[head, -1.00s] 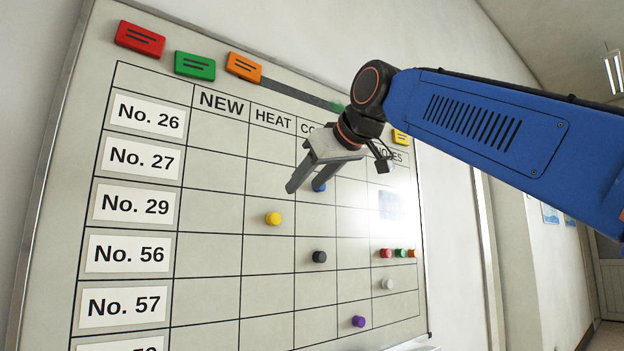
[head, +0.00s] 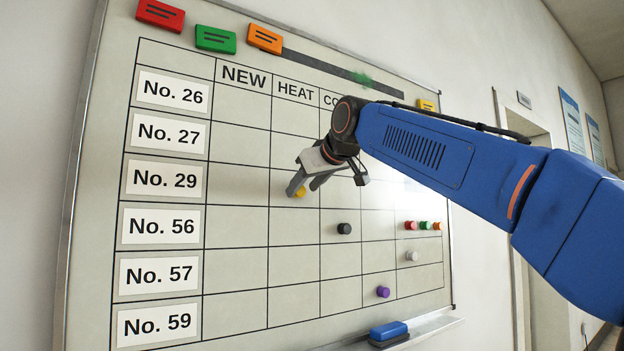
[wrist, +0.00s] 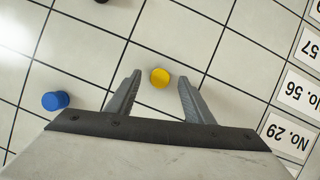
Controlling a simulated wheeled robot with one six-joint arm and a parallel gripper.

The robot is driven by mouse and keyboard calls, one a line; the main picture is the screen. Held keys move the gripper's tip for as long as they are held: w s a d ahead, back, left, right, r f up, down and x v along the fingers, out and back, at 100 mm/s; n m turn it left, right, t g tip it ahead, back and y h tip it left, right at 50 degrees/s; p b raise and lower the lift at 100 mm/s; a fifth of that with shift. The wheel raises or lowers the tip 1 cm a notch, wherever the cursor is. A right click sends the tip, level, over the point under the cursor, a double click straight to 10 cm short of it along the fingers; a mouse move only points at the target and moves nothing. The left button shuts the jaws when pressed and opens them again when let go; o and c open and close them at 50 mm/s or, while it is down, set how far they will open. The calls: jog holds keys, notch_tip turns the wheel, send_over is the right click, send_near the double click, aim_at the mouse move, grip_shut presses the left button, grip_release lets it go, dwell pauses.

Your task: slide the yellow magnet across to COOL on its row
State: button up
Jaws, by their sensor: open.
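The yellow magnet (head: 300,194) is on the No. 29 row under HEAT, partly hidden by my fingers in the head view. My gripper (head: 303,190) is at the board around it. In the wrist view the yellow magnet (wrist: 160,77) sits between the open fingertips (wrist: 159,80), with a gap on each side. Whether the fingers touch the board I cannot tell. The column to the right of HEAT has its header partly covered by my arm; only "CO" shows.
A blue magnet (wrist: 55,100) is left of the fingers in the wrist view, hidden in the head view. A black magnet (head: 344,229) sits one row down, one column right. Red, green and orange magnets (head: 424,225) are further right. An eraser (head: 388,331) lies on the bottom ledge.

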jog(key=shift+w+a+f, duration=0.2)
jog(key=shift+w+a, duration=0.05)
jog(key=shift+w, duration=0.2)
jog(key=c, duration=1.1)
jog(key=shift+d, duration=0.1)
jog(key=shift+w+d+r, duration=0.1)
jog(key=shift+w+d, duration=1.35)
jog(key=shift+d, duration=0.65)
jog(key=shift+w+d+r, duration=0.15)
jog(key=shift+w+d, duration=1.35)
jog(key=shift+d, duration=0.6)
jog(key=shift+w+d+r, duration=0.1)
jog(key=shift+w+d, duration=1.35)
jog(key=shift+d, duration=0.65)
jog(key=o, duration=1.1)
jog(key=shift+w, duration=0.1)
